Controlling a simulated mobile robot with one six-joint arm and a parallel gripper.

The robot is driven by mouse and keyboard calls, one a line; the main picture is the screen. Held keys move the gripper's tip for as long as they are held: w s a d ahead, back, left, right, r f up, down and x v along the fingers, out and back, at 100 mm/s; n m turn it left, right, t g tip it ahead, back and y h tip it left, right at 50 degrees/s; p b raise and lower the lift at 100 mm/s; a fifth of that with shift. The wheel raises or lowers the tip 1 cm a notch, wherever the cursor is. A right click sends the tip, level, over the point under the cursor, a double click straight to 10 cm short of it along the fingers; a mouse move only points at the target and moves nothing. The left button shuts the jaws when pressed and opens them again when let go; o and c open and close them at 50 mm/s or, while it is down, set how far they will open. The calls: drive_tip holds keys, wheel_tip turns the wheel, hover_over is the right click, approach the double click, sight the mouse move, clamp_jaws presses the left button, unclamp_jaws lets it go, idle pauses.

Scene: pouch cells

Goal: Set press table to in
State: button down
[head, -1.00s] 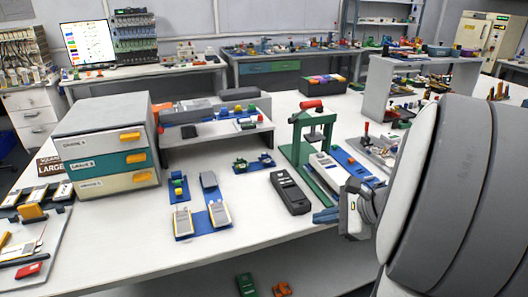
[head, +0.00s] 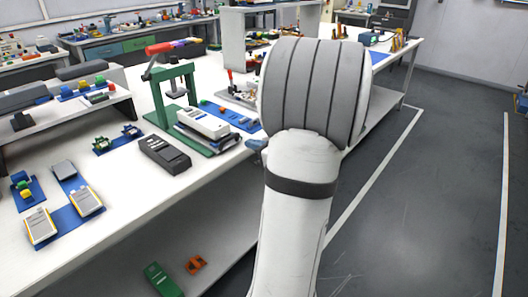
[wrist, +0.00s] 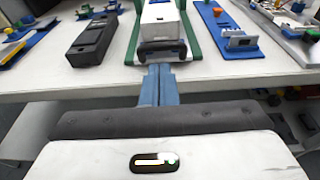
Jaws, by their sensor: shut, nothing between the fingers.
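The press has a green frame (head: 187,80) and a red lever (head: 163,47). Its table, a pale block (head: 203,123) on the green base, sits forward of the frame, toward the bench's front edge. In the wrist view the table (wrist: 161,17) has a dark bar (wrist: 163,50) at its near end. My gripper (wrist: 158,68) has blue fingers, shut and empty, pointing at that bar. The tips are very close to it; I cannot tell whether they touch. In the head view my arm hides most of my gripper, with a blue bit (head: 257,145) showing.
A black box-shaped device (head: 164,154) lies left of the press. A blue rail (head: 230,115) lies to its right. Blue trays (head: 62,170) with cells are further left. A white shelf (head: 240,30) stands behind. Open floor (head: 420,200) lies to the right.

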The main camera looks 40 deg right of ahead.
sight(231, 139)
drive_tip(key=x, duration=0.6)
drive_tip(key=shift+w+f+b, duration=0.1)
drive_tip(key=shift+w+b, duration=0.1)
drive_tip(key=shift+b, duration=0.2)
